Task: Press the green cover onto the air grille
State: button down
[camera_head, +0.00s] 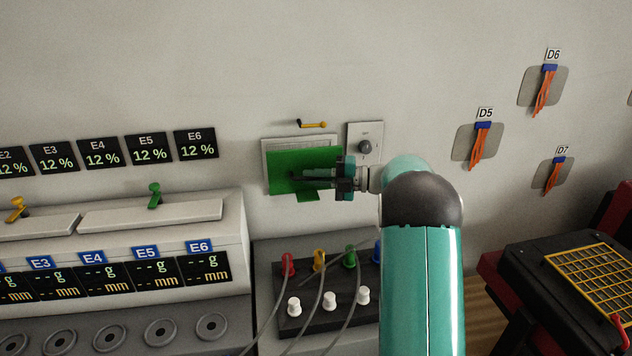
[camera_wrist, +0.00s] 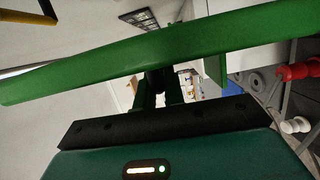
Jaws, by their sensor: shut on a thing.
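The green cover (camera_head: 290,160) is a flat panel in front of the air grille in the head view. It hides most of the grille (camera_head: 268,150), whose pale frame shows at the top and left. My gripper (camera_head: 312,180) reaches in from the right and is shut on the cover. In the wrist view the cover (camera_wrist: 215,38) crosses the picture as a slightly tilted green band, with the gripper's fingers (camera_wrist: 158,92) meeting it. I cannot tell whether the cover touches the grille.
A yellow lever (camera_head: 313,125) sticks out above the grille, and a knob plate (camera_head: 365,140) is at its right. Below stands a dark block (camera_head: 330,318) with coloured plugs, white knobs and cables. Orange cable bundles (camera_head: 482,145) hang on the right wall.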

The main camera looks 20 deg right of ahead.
jog(key=w+d, duration=0.1)
jog(key=w, duration=0.5)
jog(key=shift+w+d, duration=0.15)
jog(key=shift+w, duration=0.15)
jog(key=shift+w, duration=0.1)
dwell(0.4)
jog(key=shift+a+f, duration=0.2)
jog(key=shift+a, duration=0.05)
dwell(0.4)
